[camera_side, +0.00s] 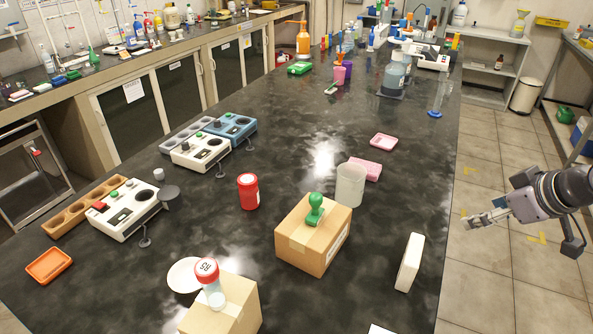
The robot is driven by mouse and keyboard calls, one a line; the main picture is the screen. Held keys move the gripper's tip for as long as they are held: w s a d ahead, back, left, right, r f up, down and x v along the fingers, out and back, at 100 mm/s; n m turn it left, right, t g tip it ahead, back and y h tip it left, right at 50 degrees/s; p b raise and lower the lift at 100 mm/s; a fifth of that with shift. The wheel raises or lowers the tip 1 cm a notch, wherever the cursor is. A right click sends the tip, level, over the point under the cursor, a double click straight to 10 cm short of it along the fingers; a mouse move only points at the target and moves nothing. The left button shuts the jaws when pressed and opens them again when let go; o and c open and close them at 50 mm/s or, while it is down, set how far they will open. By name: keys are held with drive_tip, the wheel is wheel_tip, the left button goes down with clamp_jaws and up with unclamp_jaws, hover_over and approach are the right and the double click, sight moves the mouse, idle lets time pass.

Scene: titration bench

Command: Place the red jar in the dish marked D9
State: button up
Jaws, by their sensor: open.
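A red jar (248,192) with a pale label stands upright on the dark bench, left of the cardboard box with a green stamp. My gripper (474,218) is open and empty at the right, beyond the bench's right edge and well apart from the jar.
A cardboard box (308,246) carries a green stamp (315,209). A translucent beaker (350,184), a pink block (369,171) and a white slab (409,262) stand nearer my gripper. Stirrer-like devices (124,208) line the left.

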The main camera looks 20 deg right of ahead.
drive_tip(key=w+a+r+n+t+h, duration=0.1)
drive_tip(key=w+a+r+n, duration=0.1)
drive_tip(key=w+a+n, duration=0.35)
drive_tip(key=w+a+r+n+t+h, duration=0.1)
drive_tip(key=w+a+n+t+h, duration=0.15)
drive_tip(key=w+n, duration=0.6)
drive_tip(key=w+a+r+n+t, duration=0.1)
drive_tip(key=w+a+r+n, duration=0.3)
drive_tip(key=w, duration=0.7)
drive_tip(key=n+t+y, duration=0.1)
drive_tip(key=n+t, duration=0.5)
drive_tip(key=n, duration=0.8)
hover_over(248, 189)
wheel_tip(248, 189, down, 9)
drive_tip(key=f, duration=0.5)
drive_tip(key=s+f, duration=0.1)
drive_tip(key=f, duration=0.1)
drive_tip(key=shift+f, duration=0.35)
drive_tip(key=shift+w+d+r, duration=0.1)
drive_tip(key=shift+w, duration=0.7)
drive_tip(key=shift+w+d+r, duration=0.1)
drive_tip(key=shift+w, duration=0.65)
